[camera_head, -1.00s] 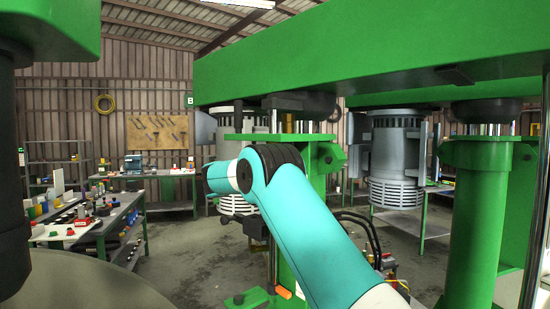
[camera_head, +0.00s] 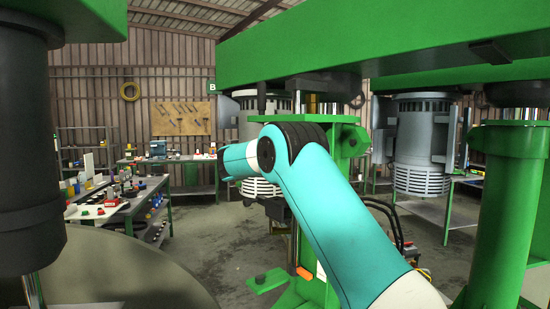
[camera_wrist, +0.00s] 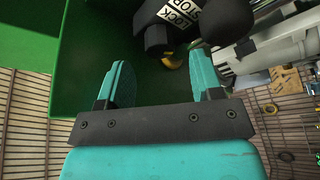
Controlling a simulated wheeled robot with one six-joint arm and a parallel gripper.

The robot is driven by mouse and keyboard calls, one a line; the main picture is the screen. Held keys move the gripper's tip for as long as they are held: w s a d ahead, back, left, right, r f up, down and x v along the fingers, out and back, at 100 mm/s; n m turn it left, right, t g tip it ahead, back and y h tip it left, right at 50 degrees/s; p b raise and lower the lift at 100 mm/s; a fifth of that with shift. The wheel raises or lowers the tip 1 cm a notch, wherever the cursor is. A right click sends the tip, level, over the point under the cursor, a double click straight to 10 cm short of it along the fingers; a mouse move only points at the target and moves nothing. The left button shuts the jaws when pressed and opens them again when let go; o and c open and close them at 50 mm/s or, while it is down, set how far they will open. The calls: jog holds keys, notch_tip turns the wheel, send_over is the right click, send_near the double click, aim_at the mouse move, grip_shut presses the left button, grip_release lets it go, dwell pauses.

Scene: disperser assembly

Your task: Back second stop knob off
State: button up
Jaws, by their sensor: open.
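In the wrist view my gripper (camera_wrist: 162,82) is open, with its two teal fingers apart and nothing held between them. Just beyond the right fingertip is a black part with a "LOCK STOP" label (camera_wrist: 183,14). A small yellow, brass-like piece (camera_wrist: 173,61) shows below it. A black rounded part (camera_wrist: 228,22) lies to its right, beyond the right finger. I cannot tell which of these is the second stop knob. In the head view my gripper is not clearly visible.
A green machine surface (camera_wrist: 85,50) lies close behind the fingers in the wrist view. In the head view a green beam (camera_head: 400,45) spans overhead and a green column (camera_head: 508,215) stands right. A bench with small parts (camera_head: 95,207) stands left, with open floor (camera_head: 215,245) beyond.

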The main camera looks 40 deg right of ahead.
jog(key=b+v, duration=1.4)
jog(key=b, duration=0.4)
jog(key=shift+a+f+b, duration=0.2)
jog(key=shift+a+b, duration=0.1)
jog(key=shift+a, duration=0.05)
